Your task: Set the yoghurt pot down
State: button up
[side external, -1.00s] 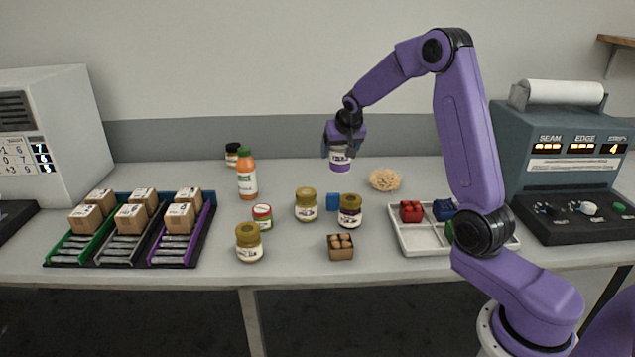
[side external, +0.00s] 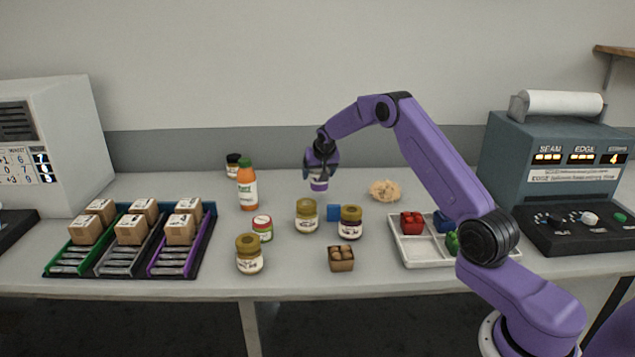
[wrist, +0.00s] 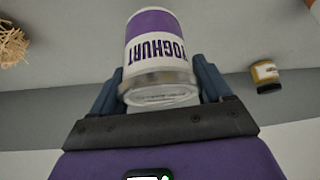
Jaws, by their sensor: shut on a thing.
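The yoghurt pot (wrist: 158,45) is white with a purple band and the word YOGHURT. In the wrist view it sits between the two fingers of my gripper (wrist: 160,88), which is shut on it. In the side view my gripper (side external: 320,168) points down and the pot (side external: 319,184) hangs below it, behind the jar with the olive lid (side external: 306,215). Most of the pot's upper part is hidden by the gripper there. I cannot tell whether its base touches the table.
An orange bottle (side external: 247,185) and a dark-lidded jar (side external: 233,165) stand to the left. A blue block (side external: 333,212) and a jar (side external: 350,222) stand in front. A straw-coloured heap (side external: 384,190) lies right, behind a white tray (side external: 411,254). The table around the heap is clear.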

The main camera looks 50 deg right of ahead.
aim_at(317, 181)
jog(key=shift+w+d+f, duration=0.1)
jog(key=shift+w+f, duration=0.15)
jog(key=shift+f, duration=0.05)
jog(key=shift+w+f, duration=0.1)
jog(key=shift+f, duration=1.5)
